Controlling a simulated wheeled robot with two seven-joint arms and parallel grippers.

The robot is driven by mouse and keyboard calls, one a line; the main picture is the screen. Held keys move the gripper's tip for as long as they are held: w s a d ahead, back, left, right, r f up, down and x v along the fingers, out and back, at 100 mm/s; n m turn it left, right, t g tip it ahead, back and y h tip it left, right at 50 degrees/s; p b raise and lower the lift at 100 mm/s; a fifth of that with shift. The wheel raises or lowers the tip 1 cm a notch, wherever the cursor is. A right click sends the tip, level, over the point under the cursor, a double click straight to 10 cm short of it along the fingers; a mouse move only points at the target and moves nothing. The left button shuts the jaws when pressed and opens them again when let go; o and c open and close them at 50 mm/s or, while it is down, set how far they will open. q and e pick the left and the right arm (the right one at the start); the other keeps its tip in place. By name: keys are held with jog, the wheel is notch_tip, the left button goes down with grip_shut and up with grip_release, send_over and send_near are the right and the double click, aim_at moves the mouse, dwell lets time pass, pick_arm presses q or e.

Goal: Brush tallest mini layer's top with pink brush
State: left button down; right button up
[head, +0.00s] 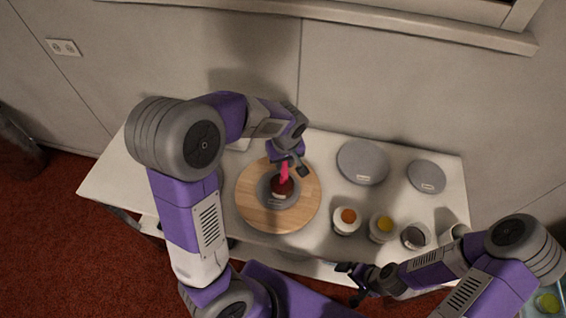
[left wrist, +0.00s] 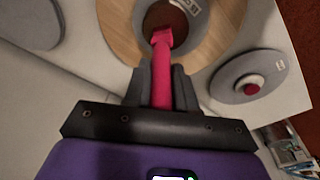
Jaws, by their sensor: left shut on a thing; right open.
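My left gripper (head: 289,161) is shut on the pink brush (head: 284,174), bristles down. In the left wrist view the brush (left wrist: 162,75) runs out between the fingers, and its tip overlaps a dark brown round mini layer (left wrist: 172,20). I cannot tell whether it touches the top. The brown layer (head: 285,188) sits on a grey turntable (head: 266,193) on a round wooden board (head: 250,210). My right gripper (head: 356,285) is open and empty at the table's front edge. In the left wrist view, another grey turntable (left wrist: 228,82) bears a small red layer (left wrist: 251,89).
Cups with orange (head: 348,216) and yellow (head: 384,224) contents and a dark-filled cup (head: 414,237) stand right of the board. Two bare grey discs (head: 363,162) (head: 427,176) lie at the back right.

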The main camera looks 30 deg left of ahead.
pick_arm(q)
jog(key=shift+w+a+f, duration=0.1)
jog(key=shift+w+a, duration=0.05)
jog(key=shift+w, duration=0.35)
jog(key=shift+w+a, duration=0.2)
jog(key=shift+a, duration=1.35)
jog(key=shift+r, duration=0.2)
notch_tip(320, 180, up, 7)
jog(key=p, duration=0.5)
jog(key=shift+w+f, duration=0.1)
jog(key=shift+f, duration=0.05)
jog(key=shift+f, duration=0.1)
